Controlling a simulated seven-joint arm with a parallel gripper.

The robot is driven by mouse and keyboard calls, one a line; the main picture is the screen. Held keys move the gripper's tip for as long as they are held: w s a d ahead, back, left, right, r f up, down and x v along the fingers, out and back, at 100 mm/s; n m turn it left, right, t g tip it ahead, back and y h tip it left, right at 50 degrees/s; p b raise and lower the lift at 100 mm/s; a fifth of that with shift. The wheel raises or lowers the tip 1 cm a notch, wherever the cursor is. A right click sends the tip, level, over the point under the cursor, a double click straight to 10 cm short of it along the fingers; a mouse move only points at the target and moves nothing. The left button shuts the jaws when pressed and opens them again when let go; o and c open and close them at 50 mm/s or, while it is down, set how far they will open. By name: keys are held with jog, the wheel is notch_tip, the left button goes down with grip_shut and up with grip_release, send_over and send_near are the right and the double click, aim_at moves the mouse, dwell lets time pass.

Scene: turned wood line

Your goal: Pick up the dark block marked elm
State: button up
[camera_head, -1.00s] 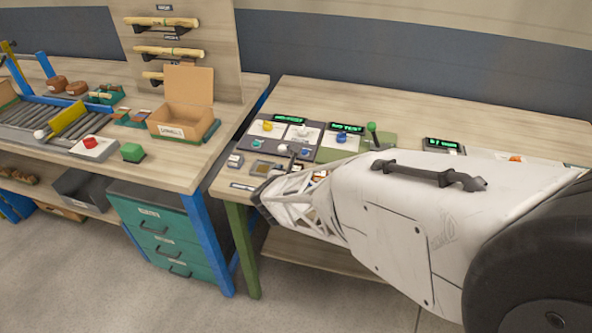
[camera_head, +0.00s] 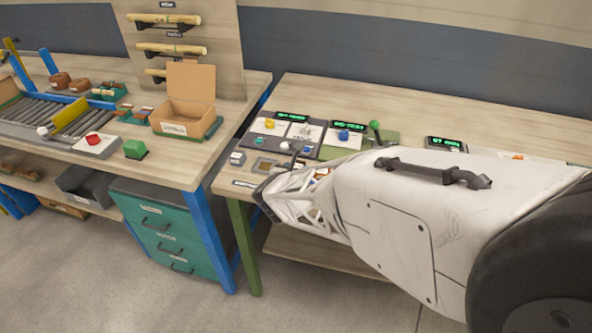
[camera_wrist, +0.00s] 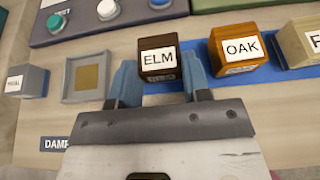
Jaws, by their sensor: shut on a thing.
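The dark brown block with a white ELM label (camera_wrist: 159,61) is in the middle of the wrist view. My gripper (camera_wrist: 160,82) has its two blue fingers on either side of this block and is shut on it. I cannot tell whether the block touches the surface below. In the head view my arm hides the block, and my gripper's fingers do not show clearly there.
An orange-brown OAK block (camera_wrist: 239,49) stands close to the right on a blue strip, with a pale block (camera_wrist: 303,42) beyond it. A square tray (camera_wrist: 88,78) and a grey labelled block (camera_wrist: 27,81) lie left. A button panel (camera_wrist: 120,12) is behind.

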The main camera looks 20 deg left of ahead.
aim_at(296, 163)
jog(key=shift+r, duration=0.1)
notch_tip(296, 163, up, 2)
jog(key=shift+s+d+r, duration=0.2)
jog(key=shift+s+r, duration=0.15)
jog(key=shift+r, duration=0.35)
jog(key=s+d+r, duration=0.1)
jog(key=s+d, duration=0.7)
jog(key=s, duration=0.5)
jog(key=shift+r, duration=0.15)
